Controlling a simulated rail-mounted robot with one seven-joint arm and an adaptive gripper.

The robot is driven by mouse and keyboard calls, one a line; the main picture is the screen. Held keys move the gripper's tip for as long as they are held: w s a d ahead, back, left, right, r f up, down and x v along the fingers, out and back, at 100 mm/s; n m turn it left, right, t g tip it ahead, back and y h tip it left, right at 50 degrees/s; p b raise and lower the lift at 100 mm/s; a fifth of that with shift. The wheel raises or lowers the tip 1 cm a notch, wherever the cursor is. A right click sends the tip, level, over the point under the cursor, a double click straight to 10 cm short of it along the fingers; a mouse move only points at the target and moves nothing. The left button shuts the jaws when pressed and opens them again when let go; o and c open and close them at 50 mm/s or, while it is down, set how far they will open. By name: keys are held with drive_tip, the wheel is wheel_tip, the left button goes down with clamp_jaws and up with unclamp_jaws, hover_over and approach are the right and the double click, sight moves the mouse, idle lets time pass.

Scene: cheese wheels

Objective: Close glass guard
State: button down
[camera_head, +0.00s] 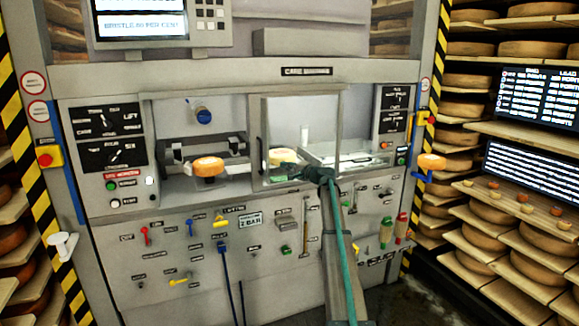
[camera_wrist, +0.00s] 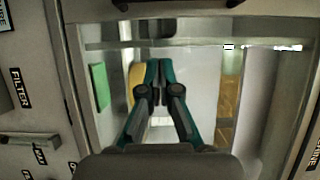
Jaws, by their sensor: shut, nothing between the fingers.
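The glass guard (camera_head: 307,115) is a clear pane in a pale frame. It stands over the middle of the machine's wide opening, and the bay to its left is uncovered. An orange-topped cheese wheel (camera_head: 208,166) sits in that uncovered bay. My gripper (camera_head: 280,171) is at the lower part of the guard, its fingers together and empty. In the wrist view the fingertips (camera_wrist: 158,68) point at the pane area, inside the guard's frame (camera_wrist: 72,82). I cannot tell whether they touch the glass.
The lower panel (camera_head: 220,260) carries several levers, knobs and hanging cables. Button panels (camera_head: 107,140) flank the opening. Shelves of cheese wheels (camera_head: 470,110) and two screens stand at the right.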

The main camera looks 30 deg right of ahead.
sight(269, 164)
drive_tip(key=x, duration=0.2)
drive_tip(key=p+x, duration=0.1)
drive_tip(key=x, duration=0.2)
drive_tip(key=shift+w+r, duration=0.2)
drive_tip(key=shift+w, duration=0.1)
drive_tip(key=a, duration=0.1)
drive_tip(key=a+p, duration=0.1)
drive_tip(key=a, duration=0.2)
drive_tip(key=shift+s+f+p, duration=0.15)
drive_tip(key=shift+s+p, duration=0.15)
drive_tip(key=shift+a, duration=0.15)
